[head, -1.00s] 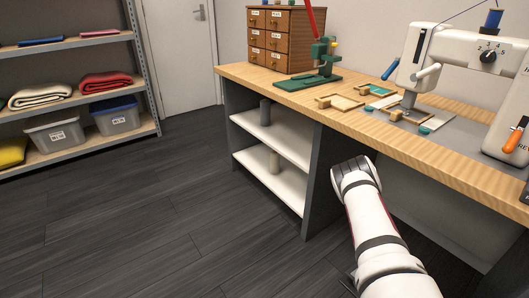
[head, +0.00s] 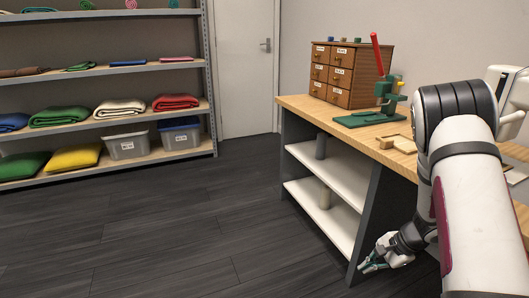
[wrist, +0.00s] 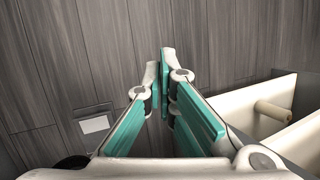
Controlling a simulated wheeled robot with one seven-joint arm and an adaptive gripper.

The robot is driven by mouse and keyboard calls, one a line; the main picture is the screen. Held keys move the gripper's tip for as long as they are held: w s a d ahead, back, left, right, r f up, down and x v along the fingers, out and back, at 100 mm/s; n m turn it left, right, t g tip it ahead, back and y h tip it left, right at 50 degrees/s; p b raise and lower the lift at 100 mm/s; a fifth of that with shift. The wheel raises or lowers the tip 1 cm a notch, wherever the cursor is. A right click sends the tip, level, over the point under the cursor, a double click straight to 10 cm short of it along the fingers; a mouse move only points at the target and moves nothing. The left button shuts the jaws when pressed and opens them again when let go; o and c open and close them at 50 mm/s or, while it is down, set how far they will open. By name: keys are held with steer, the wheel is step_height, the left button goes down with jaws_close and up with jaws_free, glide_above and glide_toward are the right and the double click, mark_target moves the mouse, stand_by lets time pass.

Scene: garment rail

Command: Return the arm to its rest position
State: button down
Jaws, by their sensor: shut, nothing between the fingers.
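My gripper (head: 374,262) hangs low at the lower right of the head view, in front of the near end of the workbench's shelves. My white arm bends down to it from the right edge. In the wrist view my gripper (wrist: 164,85) has its teal-padded fingers brought together with nothing between them. The dark plank floor (wrist: 100,50) shows beyond the fingertips. I cannot tell whether the gripper touches the bench's side panel.
The workbench (head: 300,103) stands right, with a drawer cabinet (head: 350,75) and green press (head: 370,118) on top. Its white shelves (head: 325,210) also show in the wrist view (wrist: 265,105). A fabric rack (head: 212,100) stands left. Floor between is clear.

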steer(key=s+a+r+n+y, duration=0.1)
steer(key=a+r+n, duration=0.1)
steer(key=a+r, duration=0.45)
steer(key=s+a+r+n+y, duration=0.15)
steer(key=a+r, duration=0.25)
steer(key=r, duration=0.6)
steer(key=s+a+r+n+g, duration=0.2)
steer(key=s+a+r+n, duration=0.4)
steer(key=s+r, duration=0.45)
steer(key=s+r+n+h, duration=0.3)
steer(key=s, duration=0.9)
steer(key=s+r+n+h, duration=0.2)
steer(key=s+h, duration=0.2)
steer(key=s, duration=0.8)
step_height(320, 180, up, 33)
steer(key=d+t+p, duration=0.1)
steer(key=t+p, duration=0.2)
steer(key=p, duration=2.8)
steer(key=shift+d, duration=0.2)
steer(key=shift+w+n, duration=0.1)
steer(key=shift+n, duration=0.15)
